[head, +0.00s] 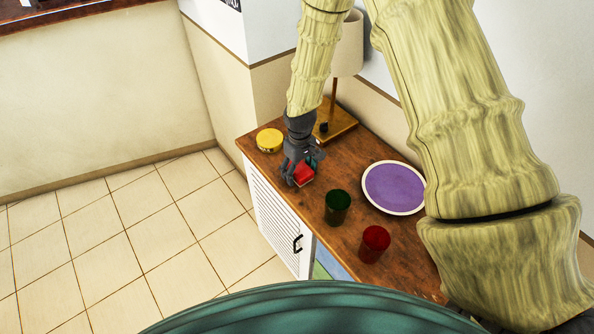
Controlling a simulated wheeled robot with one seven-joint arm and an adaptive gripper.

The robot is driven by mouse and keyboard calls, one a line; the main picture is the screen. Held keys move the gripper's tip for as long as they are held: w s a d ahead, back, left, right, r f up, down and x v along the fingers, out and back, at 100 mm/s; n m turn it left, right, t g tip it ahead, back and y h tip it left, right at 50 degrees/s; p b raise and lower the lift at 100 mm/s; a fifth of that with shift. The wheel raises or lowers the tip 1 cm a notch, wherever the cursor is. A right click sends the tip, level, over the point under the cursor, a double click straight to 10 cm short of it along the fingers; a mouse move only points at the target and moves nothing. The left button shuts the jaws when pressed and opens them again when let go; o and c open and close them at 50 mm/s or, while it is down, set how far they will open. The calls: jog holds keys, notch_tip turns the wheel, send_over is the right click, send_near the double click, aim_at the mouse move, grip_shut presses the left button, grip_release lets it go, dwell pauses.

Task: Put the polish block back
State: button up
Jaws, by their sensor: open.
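A small red block (304,175), the one block-shaped thing I can make out, is on the brown wooden cabinet top (350,240) near its front edge, or just above it. I take it for the polish block. My gripper (301,172) points down right at this block, its dark fingers open and partly covering it. I cannot tell whether the fingers touch the block.
A yellow round tin (269,140) is left of my gripper. A lamp (334,118) on a wooden base stands behind. A dark green cup (337,207), a red cup (374,243) and a purple plate (393,188) stand to the right. The cabinet has a white slatted door (279,227).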

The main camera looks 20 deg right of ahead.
aim_at(299, 167)
notch_tip(299, 167, up, 12)
jog(key=b, duration=0.3)
jog(key=shift+r+b, duration=0.15)
jog(key=shift+b, duration=0.25)
dwell(0.6)
jog(key=shift+w, duration=0.15)
dwell(0.7)
